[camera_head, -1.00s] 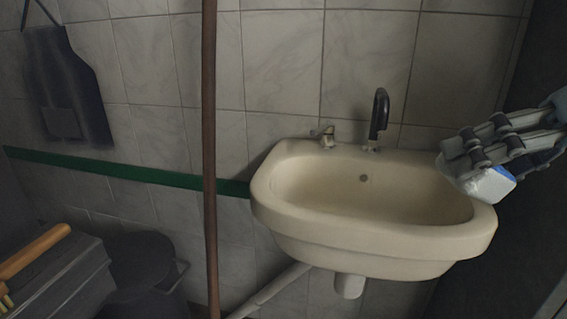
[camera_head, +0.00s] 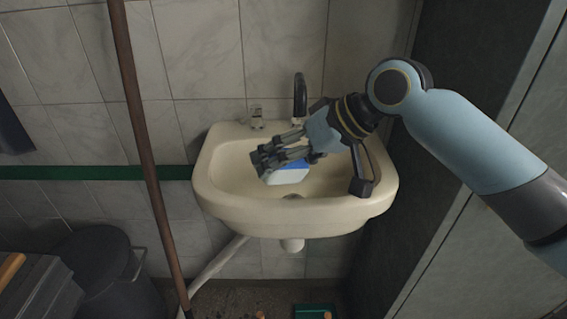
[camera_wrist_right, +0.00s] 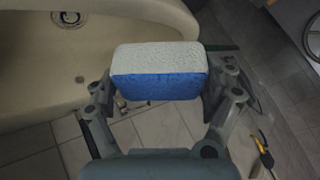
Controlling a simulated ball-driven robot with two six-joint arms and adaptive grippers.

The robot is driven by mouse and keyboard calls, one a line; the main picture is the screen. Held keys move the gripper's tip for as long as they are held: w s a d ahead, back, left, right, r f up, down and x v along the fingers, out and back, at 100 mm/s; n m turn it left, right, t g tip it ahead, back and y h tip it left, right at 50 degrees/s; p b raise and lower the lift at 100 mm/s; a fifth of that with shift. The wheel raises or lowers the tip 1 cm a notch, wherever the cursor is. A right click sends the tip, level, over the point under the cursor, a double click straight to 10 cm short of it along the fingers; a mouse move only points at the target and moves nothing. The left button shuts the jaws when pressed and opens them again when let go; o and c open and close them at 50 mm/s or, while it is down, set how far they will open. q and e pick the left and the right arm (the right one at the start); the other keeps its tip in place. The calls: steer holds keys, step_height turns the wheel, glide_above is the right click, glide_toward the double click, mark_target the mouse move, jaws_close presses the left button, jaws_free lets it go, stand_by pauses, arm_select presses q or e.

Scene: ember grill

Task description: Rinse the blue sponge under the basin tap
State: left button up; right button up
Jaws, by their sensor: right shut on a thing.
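The sponge (camera_head: 287,175) is blue on one side and white on the other. My right gripper (camera_head: 273,160) is shut on it and holds it over the bowl of the cream basin (camera_head: 222,175) in the head view. In the right wrist view the sponge (camera_wrist_right: 160,72) sits between the two fingers, with the basin (camera_wrist_right: 60,60) at upper left. The dark tap (camera_head: 300,95) stands at the back of the basin, just behind my gripper. I cannot tell whether water runs. My left gripper is not in view.
A brown pole (camera_head: 138,120) stands left of the basin. A dark bin (camera_head: 100,265) is at lower left, beside a grey box with a wooden handle (camera_head: 10,270). A dark wall panel (camera_head: 470,90) bounds the right. A small lever (camera_head: 257,118) sits on the basin's back rim.

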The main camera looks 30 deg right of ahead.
arm_select(q)
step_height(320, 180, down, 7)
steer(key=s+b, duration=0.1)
steer(key=b, duration=0.5)
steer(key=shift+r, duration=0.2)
arm_select(e)
steer(key=w+d+f, duration=0.2)
steer(key=w+d, duration=0.6)
steer(key=shift+w+d+f, duration=0.15)
steer(key=shift+w+f, duration=0.05)
steer(key=shift+w, duration=0.2)
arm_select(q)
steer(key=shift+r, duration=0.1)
arm_select(e)
steer(key=shift+s+a+r+p, duration=0.1)
steer(key=shift+s+a+p, duration=2.45)
steer(key=shift+s+p, duration=0.15)
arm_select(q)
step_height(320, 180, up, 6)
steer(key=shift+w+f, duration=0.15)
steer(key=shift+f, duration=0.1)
arm_select(e)
steer(key=shift+s+a, duration=0.25)
